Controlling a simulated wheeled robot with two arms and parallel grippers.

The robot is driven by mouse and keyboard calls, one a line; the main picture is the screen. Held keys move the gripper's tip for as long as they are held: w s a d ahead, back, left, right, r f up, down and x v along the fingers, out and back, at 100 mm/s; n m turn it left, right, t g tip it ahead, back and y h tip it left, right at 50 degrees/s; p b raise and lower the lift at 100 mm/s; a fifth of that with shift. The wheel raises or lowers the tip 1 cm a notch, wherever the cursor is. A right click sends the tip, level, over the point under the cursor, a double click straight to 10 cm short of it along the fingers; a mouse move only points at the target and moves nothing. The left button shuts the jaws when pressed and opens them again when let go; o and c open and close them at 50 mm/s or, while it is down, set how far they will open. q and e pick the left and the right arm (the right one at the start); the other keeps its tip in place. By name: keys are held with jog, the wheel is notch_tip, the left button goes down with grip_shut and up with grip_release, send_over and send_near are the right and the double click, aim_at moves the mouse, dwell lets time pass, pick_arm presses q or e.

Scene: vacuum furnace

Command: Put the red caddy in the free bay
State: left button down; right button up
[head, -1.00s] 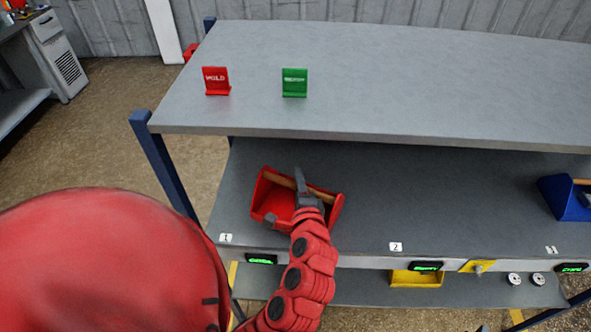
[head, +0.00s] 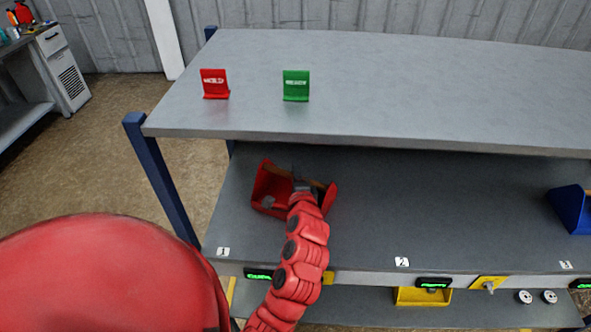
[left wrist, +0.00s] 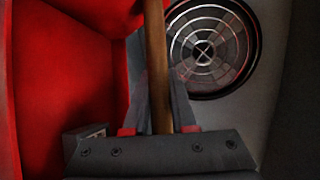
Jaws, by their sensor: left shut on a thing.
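The red caddy (head: 262,186) is at the left end of the middle shelf, above the number 1 label (head: 223,251). My left gripper (head: 300,180) is shut on its wooden handle, which shows between the fingers in the left wrist view (left wrist: 157,70). Red caddy walls (left wrist: 60,80) fill the left of that view. My forearm hides part of the caddy's front, and I cannot tell whether its base touches the shelf. The shelf behind the number 2 label (head: 402,262) is bare. A blue caddy (head: 570,208) stands at the right, near the number 3 label (head: 565,265). My right gripper is not visible.
The upper shelf (head: 420,90) overhangs the back of the middle shelf (head: 420,205). It bears a red sign (head: 214,83) and a green sign (head: 296,85). A blue post (head: 160,180) stands at the left. A yellow bin (head: 422,297) is on the lower shelf.

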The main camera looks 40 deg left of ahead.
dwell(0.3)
pick_arm(q)
jog(key=c, duration=0.7)
grip_release()
jog(key=shift+f, duration=0.1)
jog(key=shift+c, duration=0.2)
jog(key=shift+s+d, duration=0.1)
jog(key=shift+d, duration=0.05)
jog(key=p+v, duration=0.2)
jog(key=v, duration=1)
